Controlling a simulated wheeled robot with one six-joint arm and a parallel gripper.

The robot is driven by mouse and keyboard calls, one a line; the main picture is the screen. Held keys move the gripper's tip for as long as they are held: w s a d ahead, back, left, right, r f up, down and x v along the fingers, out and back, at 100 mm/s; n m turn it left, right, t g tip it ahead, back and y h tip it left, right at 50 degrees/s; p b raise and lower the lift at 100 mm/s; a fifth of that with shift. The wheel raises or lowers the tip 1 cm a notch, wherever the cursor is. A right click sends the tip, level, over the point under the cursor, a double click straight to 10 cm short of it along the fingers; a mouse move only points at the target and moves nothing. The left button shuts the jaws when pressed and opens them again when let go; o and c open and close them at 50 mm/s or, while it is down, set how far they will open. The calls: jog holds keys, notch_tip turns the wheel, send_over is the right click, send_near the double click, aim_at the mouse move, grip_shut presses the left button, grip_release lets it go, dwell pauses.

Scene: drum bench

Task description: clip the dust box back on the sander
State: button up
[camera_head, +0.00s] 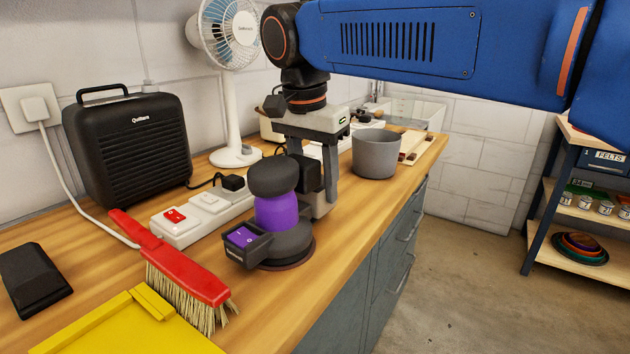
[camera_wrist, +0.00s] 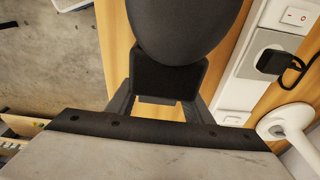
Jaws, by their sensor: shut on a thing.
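The sander (camera_head: 278,210) stands on the bench, with a dark round top, a purple band and a dark round base. A black box with a purple panel juts from its near left side. My gripper (camera_head: 312,186) reaches down behind the sander, shut on a dark block that I take for the dust box (camera_head: 308,172). In the wrist view the dust box (camera_wrist: 168,78) sits between the fingers, right against the sander's dark round top (camera_wrist: 185,25). I cannot tell if it is clipped on. The sander hides part of the fingers.
A red brush (camera_head: 175,262) and a yellow dustpan (camera_head: 125,325) lie in front. A power strip (camera_head: 200,215), black heater (camera_head: 128,150) and fan (camera_head: 235,100) stand behind to the left. A grey pot (camera_head: 376,154) stands close right of my gripper. A dark object (camera_head: 35,280) lies far left.

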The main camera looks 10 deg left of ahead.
jog(key=shift+f, duration=0.15)
jog(key=o, duration=1.1)
notch_tip(320, 180, up, 17)
jog(key=s+a, duration=0.1)
jog(key=s, duration=0.1)
jog(key=d+f+n, duration=0.1)
jog(key=d+f, duration=0.4)
jog(key=d, duration=0.4)
jog(key=w+d+f+n+t+y, duration=0.1)
jog(key=d+f, duration=0.3)
jog(key=d, duration=0.5)
jog(key=d+f, duration=0.5)
jog(key=d, duration=0.4)
jog(key=s+d+f, duration=0.4)
jog(key=d+f, duration=0.1)
jog(key=f, duration=0.3)
jog(key=s+d+f+n+t, duration=0.1)
jog(key=s+d+f, duration=0.4)
jog(key=f, duration=0.3)
jog(key=s+d+f+n+t, duration=0.1)
jog(key=s+d+f, duration=0.3)
jog(key=d+f, duration=0.2)
jog(key=shift+s+d+f, duration=0.1)
jog(key=shift+s+f, duration=0.05)
jog(key=shift+f, duration=0.5)
jog(key=shift+s+d+f, duration=0.1)
jog(key=shift+f, duration=0.5)
